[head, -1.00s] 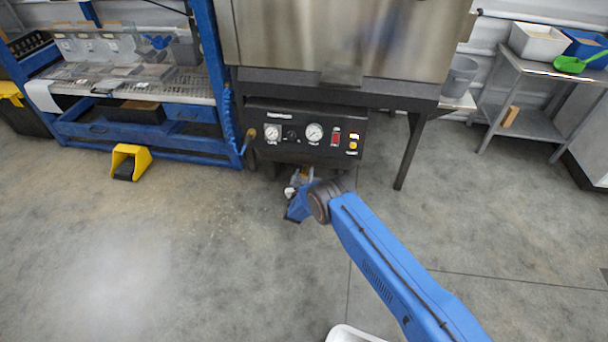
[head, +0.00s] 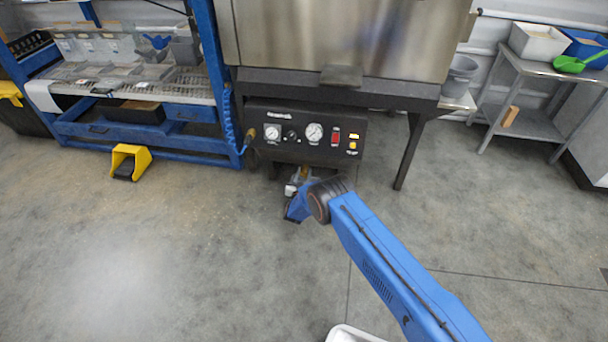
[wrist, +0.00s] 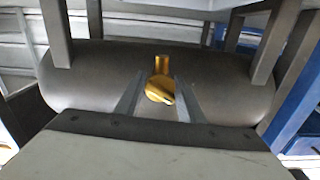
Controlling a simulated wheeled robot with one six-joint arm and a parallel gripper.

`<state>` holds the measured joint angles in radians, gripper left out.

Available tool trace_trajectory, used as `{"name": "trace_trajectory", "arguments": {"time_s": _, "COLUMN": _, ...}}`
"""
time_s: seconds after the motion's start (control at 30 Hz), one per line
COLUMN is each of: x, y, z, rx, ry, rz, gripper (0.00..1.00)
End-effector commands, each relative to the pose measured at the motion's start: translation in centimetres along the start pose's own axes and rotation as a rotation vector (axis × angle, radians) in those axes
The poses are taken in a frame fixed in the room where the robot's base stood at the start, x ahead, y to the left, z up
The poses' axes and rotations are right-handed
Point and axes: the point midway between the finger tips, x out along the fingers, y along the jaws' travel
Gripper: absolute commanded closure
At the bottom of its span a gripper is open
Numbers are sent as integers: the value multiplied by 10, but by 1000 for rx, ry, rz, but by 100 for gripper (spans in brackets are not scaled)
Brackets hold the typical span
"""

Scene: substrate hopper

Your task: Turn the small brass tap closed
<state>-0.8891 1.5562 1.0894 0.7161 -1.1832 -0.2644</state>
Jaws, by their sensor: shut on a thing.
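The small brass tap (wrist: 160,88) shows in the middle of the wrist view, against a rounded grey tank (wrist: 90,80). Its short stem points up and its round body sits lower, between my fingers. My gripper (wrist: 158,92) has one finger on each side of the tap and is shut on it. In the head view my gripper (head: 297,190) is under the black control panel (head: 305,135), partly hidden by my own wrist. The tap is too small and too covered to make out clearly there.
The panel carries two gauges, a red switch and a yellow button. A dark leg (head: 409,150) stands to its right and a blue frame (head: 215,80) to its left. A yellow pedal (head: 130,160) sits on the floor at left.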

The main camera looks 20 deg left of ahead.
Motion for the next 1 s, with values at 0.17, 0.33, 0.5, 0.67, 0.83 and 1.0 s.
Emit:
{"name": "trace_trajectory", "arguments": {"time_s": 0.17, "x": 0, "y": 0, "z": 0, "rx": 29, "ry": 0, "rz": 0, "gripper": 87}}
{"name": "trace_trajectory", "arguments": {"time_s": 0.33, "x": 0, "y": 0, "z": 0, "rx": 28, "ry": 0, "rz": 0, "gripper": 87}}
{"name": "trace_trajectory", "arguments": {"time_s": 0.5, "x": 0, "y": 0, "z": 0, "rx": 28, "ry": 0, "rz": 0, "gripper": 49}}
{"name": "trace_trajectory", "arguments": {"time_s": 0.67, "x": 0, "y": 0, "z": 0, "rx": 27, "ry": 0, "rz": 0, "gripper": 49}}
{"name": "trace_trajectory", "arguments": {"time_s": 0.83, "x": -3, "y": 0, "z": 0, "rx": 27, "ry": 0, "rz": 0, "gripper": 49}}
{"name": "trace_trajectory", "arguments": {"time_s": 1.0, "x": -22, "y": -1, "z": 1, "rx": 26, "ry": -2, "rz": -1, "gripper": 49}}
